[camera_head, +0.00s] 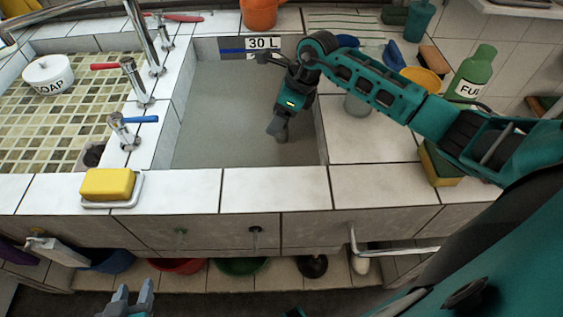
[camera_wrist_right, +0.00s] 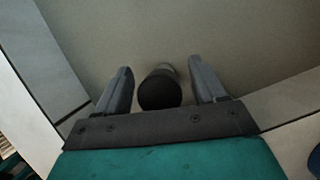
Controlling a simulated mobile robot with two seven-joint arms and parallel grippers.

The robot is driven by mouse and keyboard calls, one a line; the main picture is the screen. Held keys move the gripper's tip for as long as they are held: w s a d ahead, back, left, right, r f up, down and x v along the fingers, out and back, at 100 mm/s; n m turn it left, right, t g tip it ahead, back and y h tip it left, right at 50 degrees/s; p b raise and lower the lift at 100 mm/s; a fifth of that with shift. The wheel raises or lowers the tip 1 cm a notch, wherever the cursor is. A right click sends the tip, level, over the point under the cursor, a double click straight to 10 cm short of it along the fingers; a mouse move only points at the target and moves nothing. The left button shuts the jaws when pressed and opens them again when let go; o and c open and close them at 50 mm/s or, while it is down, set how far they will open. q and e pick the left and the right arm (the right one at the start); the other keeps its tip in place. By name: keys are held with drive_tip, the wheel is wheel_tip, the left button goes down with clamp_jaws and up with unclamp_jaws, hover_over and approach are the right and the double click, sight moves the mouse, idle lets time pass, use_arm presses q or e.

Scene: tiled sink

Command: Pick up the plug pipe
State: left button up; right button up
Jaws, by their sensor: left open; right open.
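In the right wrist view, a dark, round-ended cylinder (camera_wrist_right: 160,92), which looks like the plug pipe, stands in the sink basin. It lies between the two grey fingers of my right gripper (camera_wrist_right: 162,88), with a gap on each side. The right gripper is open. In the head view my right gripper (camera_head: 278,130) points down into the basin, and it mostly hides the pipe there. My left gripper (camera_head: 130,297) is open and empty at the bottom edge, in front of the counter.
The grey basin (camera_head: 220,120) has raised tiled rims around it. Taps (camera_head: 130,75) stand on the left rim. A yellow soap bar (camera_head: 108,184) lies on the front left tiles. A green bottle (camera_head: 474,72) and a sponge (camera_head: 436,165) are on the right. The basin's left half is clear.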

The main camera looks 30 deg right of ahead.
drive_tip(key=shift+w+a+f, duration=0.15)
drive_tip(key=shift+f, duration=0.3)
clamp_jaws()
idle(0.4)
